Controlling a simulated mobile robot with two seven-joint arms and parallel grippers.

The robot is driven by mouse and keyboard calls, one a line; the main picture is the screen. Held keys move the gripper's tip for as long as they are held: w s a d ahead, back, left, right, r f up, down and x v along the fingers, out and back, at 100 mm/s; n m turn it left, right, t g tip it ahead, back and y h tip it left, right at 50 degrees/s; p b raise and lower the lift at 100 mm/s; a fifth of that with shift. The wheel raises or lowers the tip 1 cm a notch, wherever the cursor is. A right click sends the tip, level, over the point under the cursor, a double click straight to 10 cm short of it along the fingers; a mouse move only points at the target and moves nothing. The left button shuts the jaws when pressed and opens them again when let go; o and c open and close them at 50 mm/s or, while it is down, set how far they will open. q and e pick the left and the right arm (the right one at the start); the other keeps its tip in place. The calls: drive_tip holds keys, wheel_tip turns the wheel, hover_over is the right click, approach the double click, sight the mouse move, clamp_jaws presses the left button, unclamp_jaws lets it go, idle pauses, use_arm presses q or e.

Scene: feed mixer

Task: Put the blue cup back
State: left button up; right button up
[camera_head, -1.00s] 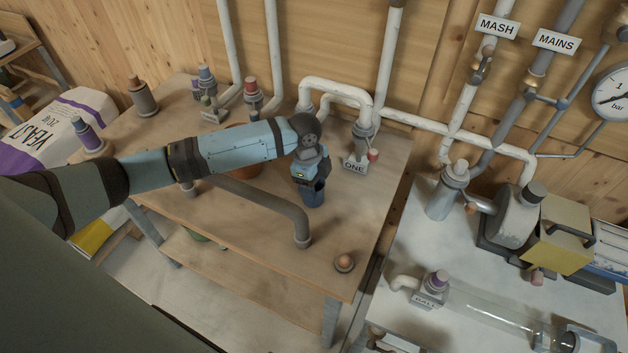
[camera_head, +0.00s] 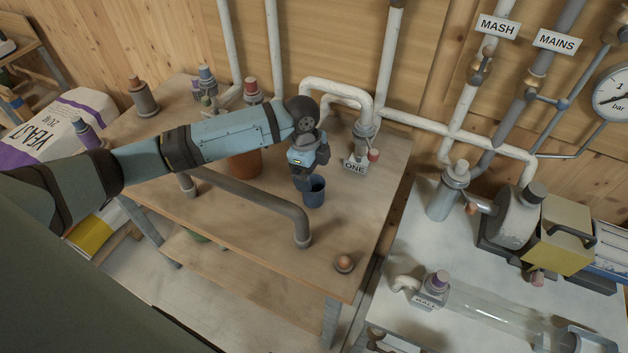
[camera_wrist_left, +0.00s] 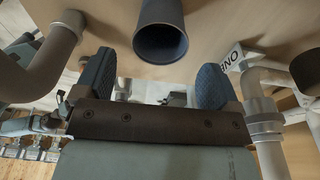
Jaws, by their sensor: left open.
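The blue cup (camera_head: 314,194) stands upright on the wooden table, just right of my left gripper in the head view. In the left wrist view the cup (camera_wrist_left: 160,38) shows its dark open mouth beyond the gripper's fingers. My left gripper (camera_head: 304,180) is open and empty; its two blue pads (camera_wrist_left: 155,84) stand apart with a gap between them. The gripper is above and beside the cup's rim; whether it touches the rim I cannot tell. My right gripper is not in view.
A grey bent pipe (camera_head: 255,197) rises from the table left of the cup. A valve labelled ONE (camera_head: 356,165) stands behind right. An orange-brown pot (camera_head: 245,164) is behind my arm. A small round knob (camera_head: 344,263) sits near the front edge. Table right of the cup is bare.

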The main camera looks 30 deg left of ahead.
use_arm(q)
wheel_tip(320, 180, up, 8)
drive_tip(key=a, duration=0.1)
drive_tip(key=shift+a, duration=0.1)
idle(0.5)
